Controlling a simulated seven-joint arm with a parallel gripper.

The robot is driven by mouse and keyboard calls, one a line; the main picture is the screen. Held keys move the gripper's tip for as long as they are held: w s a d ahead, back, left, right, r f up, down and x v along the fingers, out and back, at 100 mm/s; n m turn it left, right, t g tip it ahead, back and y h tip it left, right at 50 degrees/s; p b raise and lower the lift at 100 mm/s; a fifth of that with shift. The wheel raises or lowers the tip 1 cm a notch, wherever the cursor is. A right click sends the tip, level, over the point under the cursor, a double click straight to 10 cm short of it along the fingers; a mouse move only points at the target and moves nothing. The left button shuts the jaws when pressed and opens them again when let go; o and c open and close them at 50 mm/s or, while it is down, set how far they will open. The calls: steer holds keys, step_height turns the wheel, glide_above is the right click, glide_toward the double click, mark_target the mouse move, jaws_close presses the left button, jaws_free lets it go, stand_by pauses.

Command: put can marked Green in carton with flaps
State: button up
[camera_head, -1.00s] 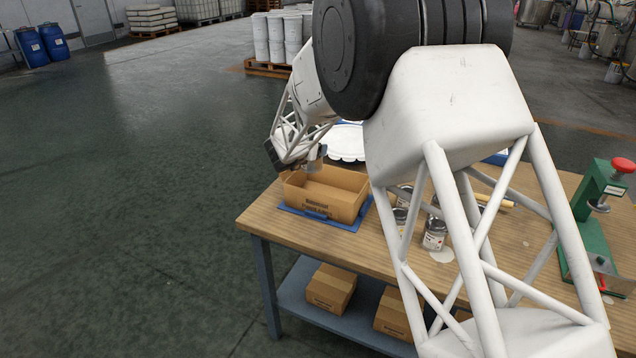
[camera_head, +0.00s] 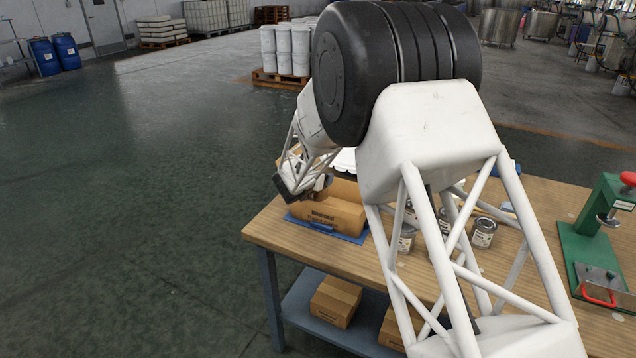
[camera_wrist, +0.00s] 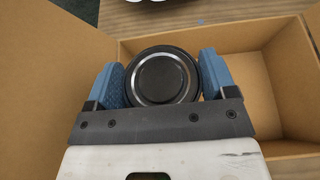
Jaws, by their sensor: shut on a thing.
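My gripper (camera_wrist: 163,70) is shut on a can (camera_wrist: 160,80) in the wrist view, with a blue pad on either side of it. The can's round dark end with a shiny rim faces the camera; its label is hidden, so I cannot read a colour name. The open brown carton (camera_wrist: 270,62) lies around and beneath the can in that view, with a large flap at the left. In the head view the carton (camera_head: 333,213) stands on a blue mat at the table's left end.
Several small labelled cans (camera_head: 483,233) stand on the wooden table (camera_head: 285,229), partly behind my arm. A green press with a red knob (camera_head: 600,222) stands at the right. Closed boxes (camera_head: 335,302) lie on the lower shelf. A white round object shows behind the carton.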

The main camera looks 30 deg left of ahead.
steer(key=shift+f, duration=1)
steer(key=shift+f, duration=0.55)
